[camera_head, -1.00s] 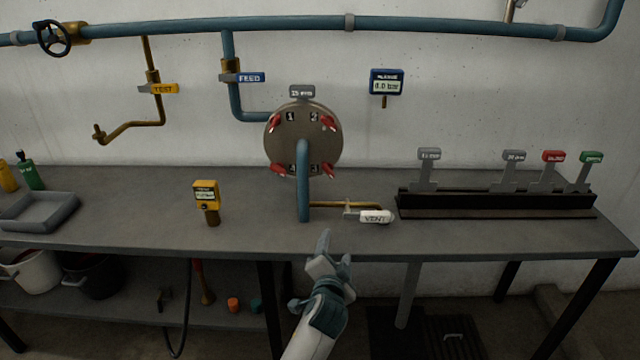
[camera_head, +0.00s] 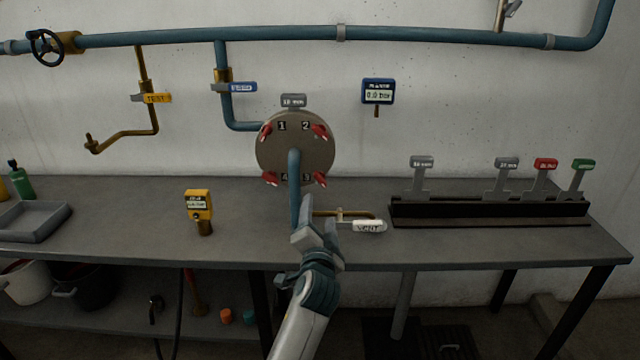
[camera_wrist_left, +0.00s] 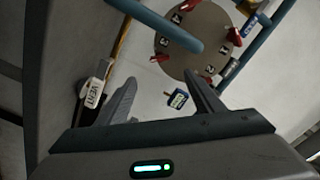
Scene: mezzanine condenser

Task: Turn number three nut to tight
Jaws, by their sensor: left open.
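The round flange plate (camera_head: 296,152) stands above the back of the bench, with four-sided numbering and a red nut by each number. The number three nut (camera_head: 320,179) is at the plate's lower right. In the left wrist view it appears as the red piece (camera_wrist_left: 160,58) at the plate's left edge. A blue pipe (camera_head: 294,172) comes out of the plate's middle and bends down. My left gripper (camera_head: 318,224) is open and empty, below the plate and near the pipe's lower end, apart from the nut. My right gripper is out of view.
The white VENT handle (camera_head: 369,226) on a brass pipe lies just right of my left gripper. A yellow gauge (camera_head: 198,207) stands to the left. A dark rack (camera_head: 490,208) with several tagged tools is at right. A blue gauge (camera_head: 378,92) is on the wall.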

